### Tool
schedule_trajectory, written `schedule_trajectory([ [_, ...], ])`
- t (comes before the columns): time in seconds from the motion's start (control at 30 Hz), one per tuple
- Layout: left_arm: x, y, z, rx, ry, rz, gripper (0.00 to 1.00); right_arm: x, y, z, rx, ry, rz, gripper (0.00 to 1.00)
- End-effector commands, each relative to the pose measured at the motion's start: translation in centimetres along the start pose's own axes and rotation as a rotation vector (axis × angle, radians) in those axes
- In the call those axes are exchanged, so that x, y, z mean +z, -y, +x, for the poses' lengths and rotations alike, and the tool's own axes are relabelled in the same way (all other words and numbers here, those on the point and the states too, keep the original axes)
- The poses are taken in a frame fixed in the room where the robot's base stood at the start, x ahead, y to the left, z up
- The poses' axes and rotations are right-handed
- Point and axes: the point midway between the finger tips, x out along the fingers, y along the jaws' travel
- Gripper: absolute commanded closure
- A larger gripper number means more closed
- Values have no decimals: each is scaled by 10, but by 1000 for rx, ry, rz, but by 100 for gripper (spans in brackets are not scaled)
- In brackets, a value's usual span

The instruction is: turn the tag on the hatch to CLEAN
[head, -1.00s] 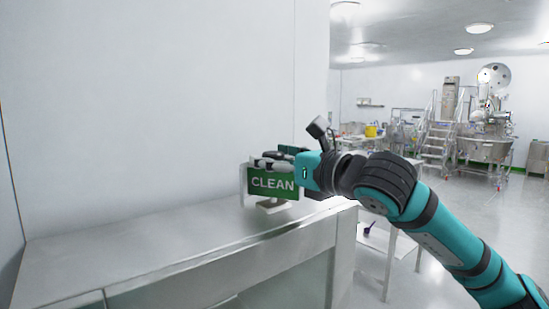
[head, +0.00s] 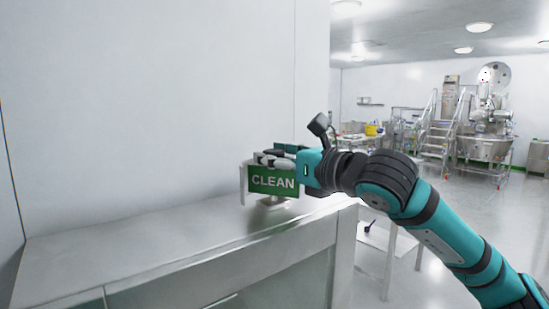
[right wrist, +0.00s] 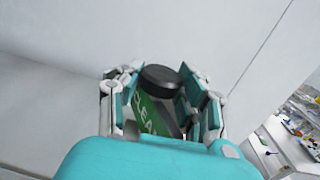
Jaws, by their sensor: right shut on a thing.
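The tag (head: 272,181) is a green plate that reads CLEAN toward the head camera. It is on a small pale stand (head: 243,186) on top of the steel hatch (head: 190,240). My right gripper (head: 276,160) is at the tag's upper edge, its fingers shut on it. In the right wrist view the tag (right wrist: 152,117) shows green between the fingers, below a round black knob (right wrist: 160,79). The gripper hides part of the tag's top and right side. My left gripper is not in view.
A white wall (head: 160,100) rises behind the hatch top, which is otherwise bare. Right of the hatch is a pale table or frame (head: 392,262). Steel equipment with steps (head: 440,135) stands far back right, with open floor before it.

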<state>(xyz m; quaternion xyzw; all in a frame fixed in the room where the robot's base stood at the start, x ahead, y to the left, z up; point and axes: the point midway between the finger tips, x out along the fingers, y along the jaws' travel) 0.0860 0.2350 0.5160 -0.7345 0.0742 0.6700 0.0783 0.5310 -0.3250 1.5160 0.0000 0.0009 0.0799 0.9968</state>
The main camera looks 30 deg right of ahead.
Motion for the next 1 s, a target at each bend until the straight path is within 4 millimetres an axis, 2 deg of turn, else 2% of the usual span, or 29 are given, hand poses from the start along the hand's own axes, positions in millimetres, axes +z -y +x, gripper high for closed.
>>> schedule_trajectory([
  [0.67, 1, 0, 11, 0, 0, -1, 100, -1, 1, 0, 99, 3, 2, 96],
  [1.0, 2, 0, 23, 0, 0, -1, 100, 1, 3, 1, 343, 6, 9, 96],
])
